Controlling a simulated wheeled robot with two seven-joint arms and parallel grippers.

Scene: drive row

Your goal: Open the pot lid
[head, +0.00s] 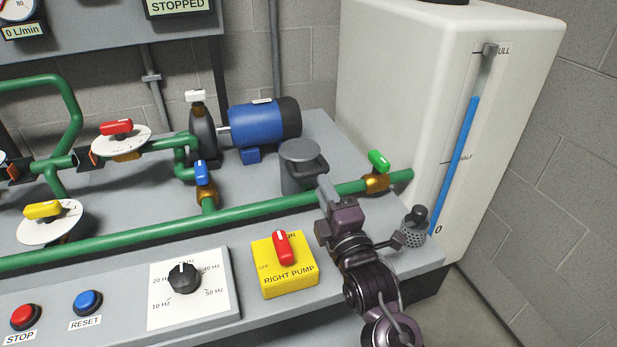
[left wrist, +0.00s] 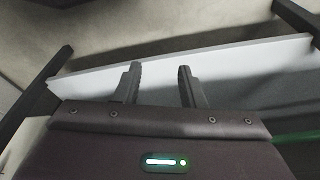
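The grey pot (head: 300,178) stands on the bench in the head view, behind the long green pipe. Its flat round grey lid (head: 301,150) sits on top. My right gripper (head: 326,190) is in front of the pot, to its lower right, over the green pipe. I cannot tell whether its fingers are apart, and I see nothing held in it. My left gripper is not in the head view. In the left wrist view my left gripper (left wrist: 158,82) has its two fingers apart with nothing between them.
A blue motor (head: 262,122) stands left of the pot. A green-handled valve (head: 378,160) is right of it. A small perforated basket (head: 413,236) is near the bench's right end. A white tank (head: 420,90) stands behind. A yellow switch box (head: 285,275) is in front.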

